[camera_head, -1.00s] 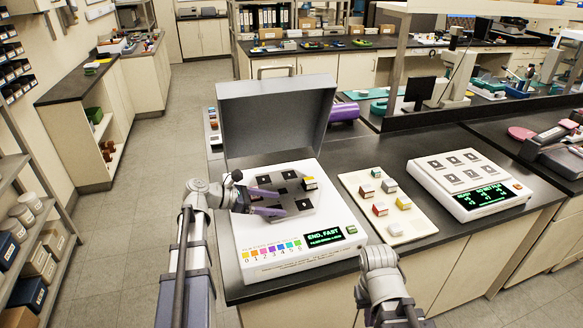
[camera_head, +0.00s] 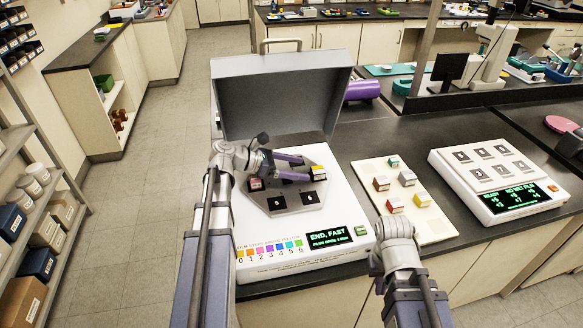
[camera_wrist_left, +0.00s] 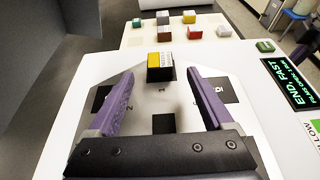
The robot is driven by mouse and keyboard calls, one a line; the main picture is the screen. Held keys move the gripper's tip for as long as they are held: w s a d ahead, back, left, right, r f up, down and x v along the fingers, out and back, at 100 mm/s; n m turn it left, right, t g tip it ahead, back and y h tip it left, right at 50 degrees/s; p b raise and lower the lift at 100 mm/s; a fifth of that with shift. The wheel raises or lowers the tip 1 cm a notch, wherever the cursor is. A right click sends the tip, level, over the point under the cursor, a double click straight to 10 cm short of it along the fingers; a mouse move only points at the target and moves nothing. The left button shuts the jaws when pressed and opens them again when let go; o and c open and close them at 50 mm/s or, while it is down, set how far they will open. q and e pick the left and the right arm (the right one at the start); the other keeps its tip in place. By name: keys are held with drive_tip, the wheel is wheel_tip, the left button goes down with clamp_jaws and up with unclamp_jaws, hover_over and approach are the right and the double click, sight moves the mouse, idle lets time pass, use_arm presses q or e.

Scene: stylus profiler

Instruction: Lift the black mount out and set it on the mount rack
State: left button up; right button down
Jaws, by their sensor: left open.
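A small block with a black front and a yellow-and-white top, which looks like the black mount (camera_head: 318,173), sits on the grey stage plate (camera_head: 292,207) of the white profiler. It also shows in the left wrist view (camera_wrist_left: 160,66), ahead of the fingertips. My left gripper (camera_head: 306,169) is low over the plate, its purple fingers spread open and empty, pointing toward that block. The block looks just beyond the fingertips, not clasped. The cream board (camera_head: 440,228), probably the mount rack, stands right of the profiler. My right arm shows, but its fingers are out of sight.
A dark red block (camera_head: 256,184) is by my left wrist on the plate. The profiler's grey lid (camera_head: 283,98) stands open behind. Several coloured mounts (camera_head: 407,178) stand on the cream board. A white numbered station (camera_head: 495,180) is farther right.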

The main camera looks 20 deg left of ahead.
sight(313, 170)
use_arm(q)
drive_tip(key=b+x, duration=0.1)
drive_tip(key=x, duration=0.4)
drive_tip(key=shift+w+d+f+b, duration=0.15)
drive_tip(key=shift+d+b, duration=0.1)
drive_tip(key=shift+b, duration=0.15)
drive_tip(key=shift+c, duration=0.3)
clamp_jaws()
idle(0.6)
idle(1.0)
